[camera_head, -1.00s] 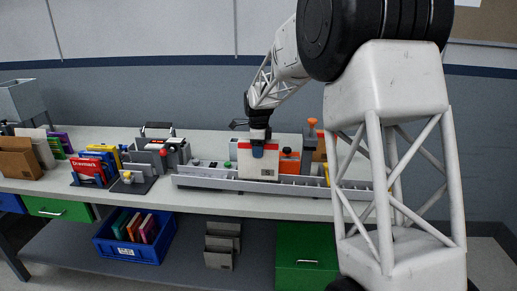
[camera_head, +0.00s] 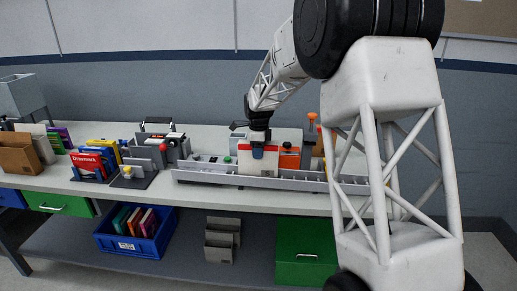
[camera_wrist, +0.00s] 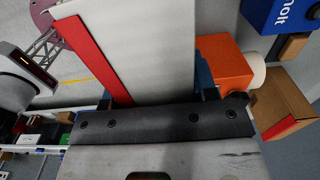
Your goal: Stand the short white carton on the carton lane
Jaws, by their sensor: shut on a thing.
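The short white carton (camera_head: 245,164) has a red stripe along its top edge. It stands about upright in the long grey lane rack (camera_head: 205,176), its lower part hidden behind the rack's front wall. I cannot tell whether its base touches the floor of the lane. My gripper (camera_head: 258,152) is shut on the carton's top edge from above. In the wrist view the white carton (camera_wrist: 150,50) fills the space beyond the dark gripper bar, its red stripe running down the left.
Beside the carton stand an orange carton (camera_head: 289,161) and a taller carton with an orange knob. The wrist view shows a brown box (camera_wrist: 283,103) and a blue box (camera_wrist: 285,14) close by. Book holders (camera_head: 95,165) stand to the left. A blue bin (camera_head: 125,243) is below.

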